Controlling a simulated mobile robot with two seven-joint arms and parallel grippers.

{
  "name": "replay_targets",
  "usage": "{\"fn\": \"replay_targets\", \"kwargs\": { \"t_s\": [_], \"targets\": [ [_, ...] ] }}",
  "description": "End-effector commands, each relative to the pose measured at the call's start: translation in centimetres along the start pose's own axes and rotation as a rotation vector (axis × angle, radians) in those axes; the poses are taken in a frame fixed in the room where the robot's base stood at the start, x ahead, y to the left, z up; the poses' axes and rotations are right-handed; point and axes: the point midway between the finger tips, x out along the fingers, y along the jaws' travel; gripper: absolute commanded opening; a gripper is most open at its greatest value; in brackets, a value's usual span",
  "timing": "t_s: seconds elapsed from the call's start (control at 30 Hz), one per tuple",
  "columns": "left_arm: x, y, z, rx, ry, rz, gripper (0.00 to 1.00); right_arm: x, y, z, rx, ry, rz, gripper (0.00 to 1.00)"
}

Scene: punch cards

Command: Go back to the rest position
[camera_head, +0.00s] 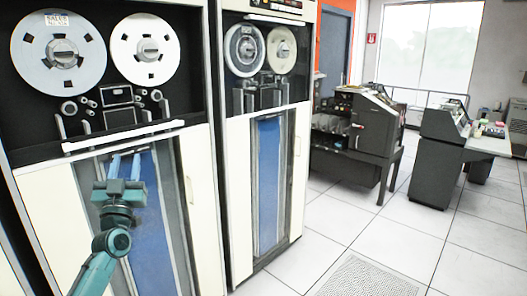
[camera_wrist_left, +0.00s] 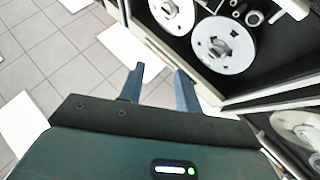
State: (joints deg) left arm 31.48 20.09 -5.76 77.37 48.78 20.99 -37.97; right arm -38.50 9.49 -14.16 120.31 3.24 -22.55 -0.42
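My left gripper (camera_head: 126,160) is raised in front of the tape drive cabinet at the left of the head view. In the left wrist view its two fingers (camera_wrist_left: 160,82) stand apart with nothing between them. It appears clear of the cabinet, though the exact gap cannot be told. My right gripper is in neither view.
Two tall tape drive cabinets stand close on the left, the near one (camera_head: 188,190) and a second one (camera_head: 298,170). A dark card machine (camera_head: 365,135) and a grey desk console (camera_head: 430,160) stand farther right. The tiled floor (camera_head: 400,240) at the front right is clear.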

Motion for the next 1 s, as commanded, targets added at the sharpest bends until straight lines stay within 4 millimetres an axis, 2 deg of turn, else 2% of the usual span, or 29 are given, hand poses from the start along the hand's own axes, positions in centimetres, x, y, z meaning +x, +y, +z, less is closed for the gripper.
{"fn": "replay_targets", "kwargs": {
  "t_s": [0.03, 0.1, 0.2, 0.33, 0.47, 0.53, 0.67, 0.77, 0.87, 0.97, 1.0],
  "targets": [
    [-0.1, 1.6, 1.2, 0.021, -0.063, 0.087, 0.34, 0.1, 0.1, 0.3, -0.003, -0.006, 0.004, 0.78],
    [-0.6, 3.3, 3.2, 0.051, -0.167, 0.180, 0.34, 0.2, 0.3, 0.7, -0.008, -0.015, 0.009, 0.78],
    [-1.5, 4.3, 6.1, 0.097, -0.317, 0.249, 0.34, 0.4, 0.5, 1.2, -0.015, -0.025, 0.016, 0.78],
    [-2.9, 4.0, 9.3, 0.158, -0.498, 0.263, 0.34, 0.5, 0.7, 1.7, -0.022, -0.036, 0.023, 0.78],
    [-4.4, 2.4, 11.9, 0.222, -0.661, 0.216, 0.34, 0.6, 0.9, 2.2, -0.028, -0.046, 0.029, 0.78],
    [-7.5, 3.7, 13.3, 0.217, -0.696, 0.244, 0.34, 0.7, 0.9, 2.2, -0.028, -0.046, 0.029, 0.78],
    [-12.8, 5.9, 15.0, 0.200, -0.742, 0.299, 0.34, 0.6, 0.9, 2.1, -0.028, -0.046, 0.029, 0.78],
    [-17.7, 7.6, 16.0, 0.182, -0.786, 0.344, 0.34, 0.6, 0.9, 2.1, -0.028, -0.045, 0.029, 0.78],
    [-23.7, 9.6, 16.6, 0.153, -0.840, 0.395, 0.34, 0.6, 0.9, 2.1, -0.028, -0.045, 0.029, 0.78],
    [-30.9, 11.5, 16.4, 0.111, -0.907, 0.447, 0.34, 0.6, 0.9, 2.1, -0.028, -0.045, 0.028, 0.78],
    [-33.8, 12.2, 16.0, 0.090, -0.936, 0.467, 0.34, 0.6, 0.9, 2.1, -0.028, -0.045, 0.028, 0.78]
  ]
}}
